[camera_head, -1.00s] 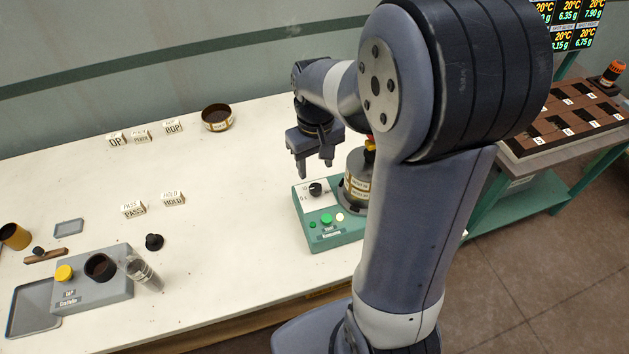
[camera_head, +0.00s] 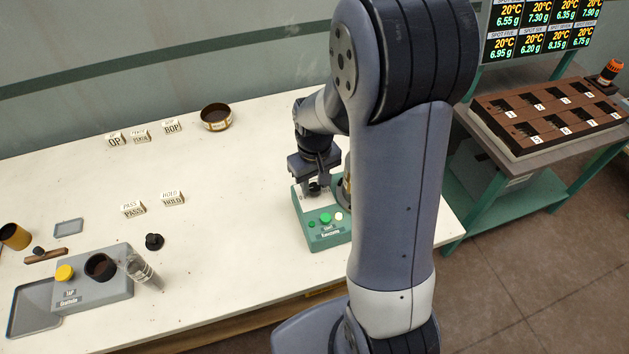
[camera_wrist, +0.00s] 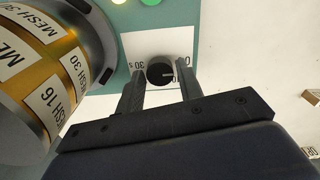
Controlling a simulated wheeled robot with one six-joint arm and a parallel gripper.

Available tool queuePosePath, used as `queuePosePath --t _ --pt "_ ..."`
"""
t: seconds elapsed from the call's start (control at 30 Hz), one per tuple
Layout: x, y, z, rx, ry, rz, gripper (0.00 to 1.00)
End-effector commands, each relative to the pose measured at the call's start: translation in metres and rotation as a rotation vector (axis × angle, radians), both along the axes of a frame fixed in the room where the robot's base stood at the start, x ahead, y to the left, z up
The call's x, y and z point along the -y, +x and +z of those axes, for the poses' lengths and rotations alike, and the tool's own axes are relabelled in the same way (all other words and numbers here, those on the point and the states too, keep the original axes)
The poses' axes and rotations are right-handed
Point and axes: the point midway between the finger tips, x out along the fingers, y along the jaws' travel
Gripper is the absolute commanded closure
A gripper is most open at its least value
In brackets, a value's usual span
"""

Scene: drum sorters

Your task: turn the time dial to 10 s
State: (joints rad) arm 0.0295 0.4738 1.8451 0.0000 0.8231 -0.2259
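The time dial (camera_wrist: 160,72) is a round black knob with a pale pointer line, on a white plate (camera_wrist: 135,42) of the green machine (camera_head: 324,230). In the wrist view the marks "30 s" and a "0" show beside it. My gripper (camera_wrist: 161,80) is pointed down at the dial, one finger on each side of it. The fingers stand apart; whether they touch the knob I cannot tell. In the head view my gripper (camera_head: 314,188) hides the dial. The machine's green and pale buttons (camera_head: 326,218) face the front.
A drum with mesh labels (camera_wrist: 45,70) stands on the machine close beside my gripper. My arm hides part of it in the head view. A brown bowl (camera_head: 215,117) and label blocks (camera_head: 133,209) lie on the white table.

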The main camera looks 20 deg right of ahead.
Motion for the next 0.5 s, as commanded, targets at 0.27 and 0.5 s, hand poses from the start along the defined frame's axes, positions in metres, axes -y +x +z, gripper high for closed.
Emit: queuePosePath --t 0.27,0.5 --pt "0.0001 0.0001 0.0003 0.000 0.000 0.000 0.88" --pt "0.0000 0.0002 0.0003 0.001 0.000 -0.006 0.95"
